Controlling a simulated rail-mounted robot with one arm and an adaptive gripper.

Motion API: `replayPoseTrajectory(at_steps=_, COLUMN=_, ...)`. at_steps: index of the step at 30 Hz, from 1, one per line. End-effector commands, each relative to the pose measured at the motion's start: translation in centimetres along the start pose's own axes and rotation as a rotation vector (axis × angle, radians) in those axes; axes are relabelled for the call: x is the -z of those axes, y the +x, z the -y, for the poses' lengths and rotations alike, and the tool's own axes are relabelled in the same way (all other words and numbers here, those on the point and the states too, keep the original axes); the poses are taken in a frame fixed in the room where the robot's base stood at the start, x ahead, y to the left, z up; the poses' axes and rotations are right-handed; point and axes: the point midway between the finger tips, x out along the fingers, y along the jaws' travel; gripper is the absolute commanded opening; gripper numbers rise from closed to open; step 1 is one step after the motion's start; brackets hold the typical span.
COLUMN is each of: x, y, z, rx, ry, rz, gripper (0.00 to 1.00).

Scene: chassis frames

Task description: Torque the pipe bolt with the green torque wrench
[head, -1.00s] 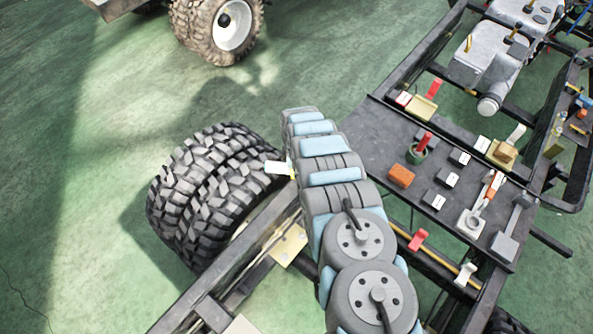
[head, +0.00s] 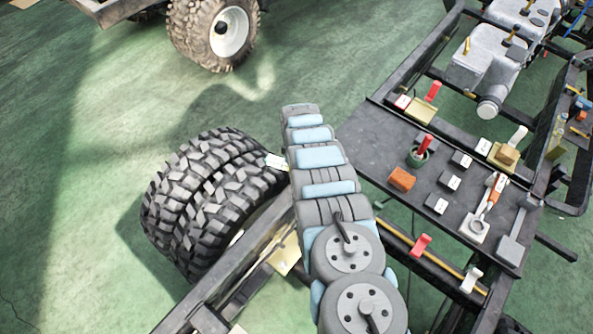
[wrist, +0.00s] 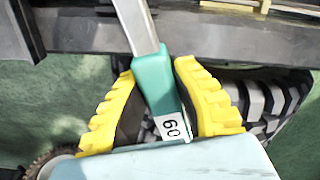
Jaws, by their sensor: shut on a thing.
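The green torque wrench (wrist: 158,88) is in my gripper (wrist: 156,69), seen in the wrist view. The yellow-padded fingers are shut on its green handle, which bears a white number label. Its silver shaft runs up from the handle across a dark chassis rail and leaves the top of the picture, so its head is out of view. In the head view my arm hides the gripper and most of what it holds; a small white piece shows at the arm's left edge. I cannot pick out the pipe bolt in either view.
A dark shelf (head: 372,140) on the chassis, right of my arm, holds an orange block (head: 402,179), a red-handled tool in a green cup (head: 419,157) and several small labelled blocks. Large tyres (head: 212,195) stand left of my arm.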

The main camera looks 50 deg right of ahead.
Motion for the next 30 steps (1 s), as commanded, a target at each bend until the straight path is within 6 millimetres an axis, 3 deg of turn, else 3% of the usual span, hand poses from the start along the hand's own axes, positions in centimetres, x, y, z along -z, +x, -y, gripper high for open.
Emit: replayPoseTrajectory(at_steps=30, x=0.00, y=-0.33, z=-0.84, rx=-0.002, ry=0.059, rz=-0.001, gripper=0.00)
